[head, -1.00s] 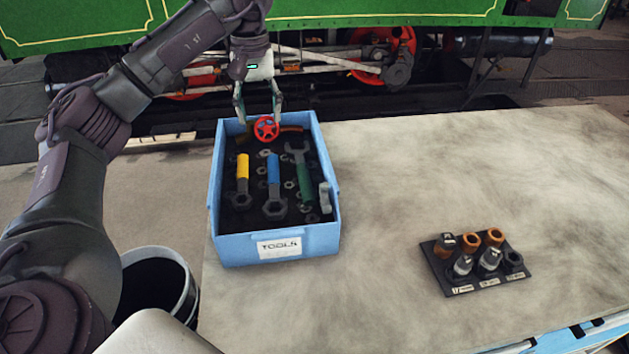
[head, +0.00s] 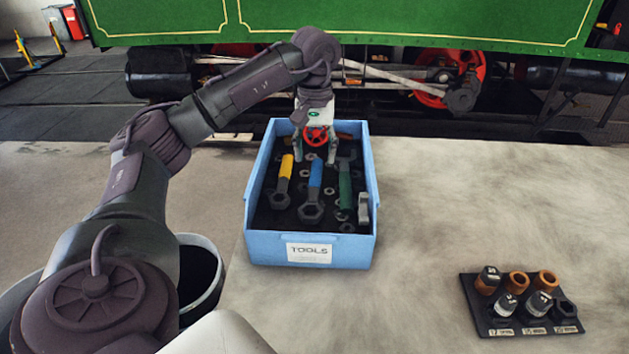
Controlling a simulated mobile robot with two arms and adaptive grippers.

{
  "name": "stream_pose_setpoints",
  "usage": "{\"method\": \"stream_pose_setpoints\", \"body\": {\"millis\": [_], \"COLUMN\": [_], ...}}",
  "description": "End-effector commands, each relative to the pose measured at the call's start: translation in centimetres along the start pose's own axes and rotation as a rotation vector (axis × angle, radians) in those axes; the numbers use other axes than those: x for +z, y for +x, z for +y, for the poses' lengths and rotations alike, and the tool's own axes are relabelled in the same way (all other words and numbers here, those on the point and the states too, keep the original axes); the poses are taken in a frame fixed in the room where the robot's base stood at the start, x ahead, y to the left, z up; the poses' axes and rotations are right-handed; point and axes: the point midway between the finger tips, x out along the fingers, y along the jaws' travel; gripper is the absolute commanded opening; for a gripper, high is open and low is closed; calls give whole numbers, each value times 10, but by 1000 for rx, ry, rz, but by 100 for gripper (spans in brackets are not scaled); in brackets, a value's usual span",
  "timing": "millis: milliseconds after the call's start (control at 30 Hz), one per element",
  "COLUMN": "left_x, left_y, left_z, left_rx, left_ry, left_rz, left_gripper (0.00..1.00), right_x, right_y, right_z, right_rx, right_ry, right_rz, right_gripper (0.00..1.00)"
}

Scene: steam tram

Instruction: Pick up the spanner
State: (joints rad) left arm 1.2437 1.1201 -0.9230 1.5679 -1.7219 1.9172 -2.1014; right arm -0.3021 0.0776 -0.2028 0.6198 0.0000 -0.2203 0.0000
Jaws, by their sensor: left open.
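Spanner-like tools lie in a blue box marked TOOLS (head: 310,246). A green-handled spanner (head: 345,190) with an open jaw at its far end lies on the right. A blue-handled tool (head: 315,180) lies in the middle and a yellow-handled one (head: 285,168) on the left, both with hexagonal heads at the near end. My left gripper (head: 316,160) is open and points down at the back of the box, beyond the handles. A red handwheel (head: 316,135) shows between its fingers; I cannot tell whether they touch it. My right gripper is not in view.
Several loose nuts and a grey part (head: 363,208) lie in the box. A black socket rack (head: 500,325) stands on the worktop (head: 440,215) at right. A bucket (head: 203,245) stands left of the worktop. The green tram (head: 400,22) is behind.

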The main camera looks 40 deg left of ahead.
Motion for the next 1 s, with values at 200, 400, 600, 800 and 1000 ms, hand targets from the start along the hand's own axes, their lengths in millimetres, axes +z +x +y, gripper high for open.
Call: {"method": "stream_pose_setpoints", "body": {"millis": [200,400,600,800,1000], "left_x": [6,6,6,6,6], "left_y": [33,46,46,46,46], "left_z": [1,2,2,2,2], "left_rx": [-4,0,0,0,0], "left_ry": [0,0,0,0,0], "left_rz": [-4,-1,-1,-1,-1], "left_gripper": [57,57,54,21,0], "right_x": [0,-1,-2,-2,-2], "right_y": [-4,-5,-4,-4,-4], "right_z": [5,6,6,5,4], "right_rx": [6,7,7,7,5], "right_ry": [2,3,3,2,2], "right_rz": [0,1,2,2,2], "right_gripper": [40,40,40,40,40]}}
